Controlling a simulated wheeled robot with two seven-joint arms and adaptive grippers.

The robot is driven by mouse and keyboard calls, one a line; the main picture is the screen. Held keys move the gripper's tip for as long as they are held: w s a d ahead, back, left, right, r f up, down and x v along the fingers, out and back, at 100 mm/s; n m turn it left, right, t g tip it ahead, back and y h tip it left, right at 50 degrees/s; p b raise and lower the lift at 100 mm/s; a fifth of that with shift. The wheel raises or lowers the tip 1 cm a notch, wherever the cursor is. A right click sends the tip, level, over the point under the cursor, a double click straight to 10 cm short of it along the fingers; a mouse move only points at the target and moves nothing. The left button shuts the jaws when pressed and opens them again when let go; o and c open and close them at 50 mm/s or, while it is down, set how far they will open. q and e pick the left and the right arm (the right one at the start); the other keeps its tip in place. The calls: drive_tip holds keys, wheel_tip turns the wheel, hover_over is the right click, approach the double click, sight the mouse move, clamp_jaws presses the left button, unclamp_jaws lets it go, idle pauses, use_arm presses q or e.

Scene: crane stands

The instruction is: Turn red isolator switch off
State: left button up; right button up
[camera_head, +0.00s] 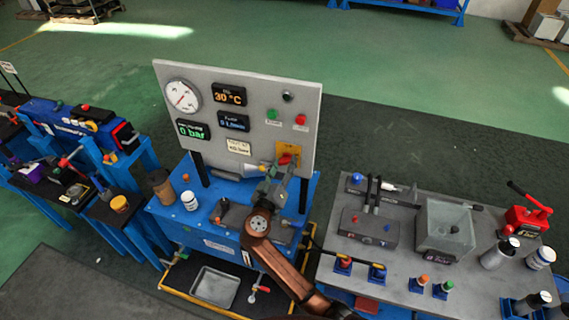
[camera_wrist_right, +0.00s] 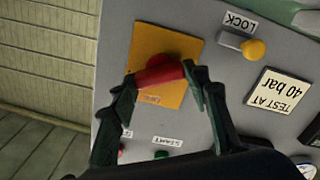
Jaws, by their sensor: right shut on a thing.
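The red isolator switch (camera_head: 286,158) sits on a yellow plate (camera_head: 294,149) at the lower right of the grey panel (camera_head: 240,80). In the right wrist view its red handle (camera_wrist_right: 163,75) lies across the yellow plate (camera_wrist_right: 178,50), slightly tilted. My right gripper (camera_wrist_right: 160,73) has one finger at each end of the handle and is shut on it. In the head view my right gripper (camera_head: 283,168) hides part of the switch. My left gripper is not in view.
A yellow knob (camera_wrist_right: 253,49) marked LOCK and a "TEST AT 40 bar" label (camera_wrist_right: 284,92) are beside the switch. Green (camera_head: 272,114) and red (camera_head: 300,120) buttons are above it in the head view. A blue bench (camera_head: 180,225) with bottles stands below, and a grey table (camera_head: 340,270) is at right.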

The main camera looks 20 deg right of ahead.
drive_tip(key=n+p, duration=0.1)
drive_tip(key=n, duration=0.2)
drive_tip(key=shift+a+r+n+p, duration=0.1)
drive_tip(key=shift+r+n+p, duration=0.05)
drive_tip(key=shift+n+p, duration=0.25)
drive_tip(key=n+p, duration=0.1)
drive_tip(key=n, duration=0.1)
drive_tip(key=shift+n, duration=0.4)
drive_tip(key=n+p, duration=0.3)
drive_tip(key=shift+w+a+n, duration=0.1)
drive_tip(key=shift+n, duration=0.3)
drive_tip(key=shift+f+n+p, duration=0.2)
drive_tip(key=shift+n+p, duration=0.15)
drive_tip(key=shift+n, duration=0.45)
drive_tip(key=o, duration=1.2)
drive_tip(key=shift+c, duration=0.2)
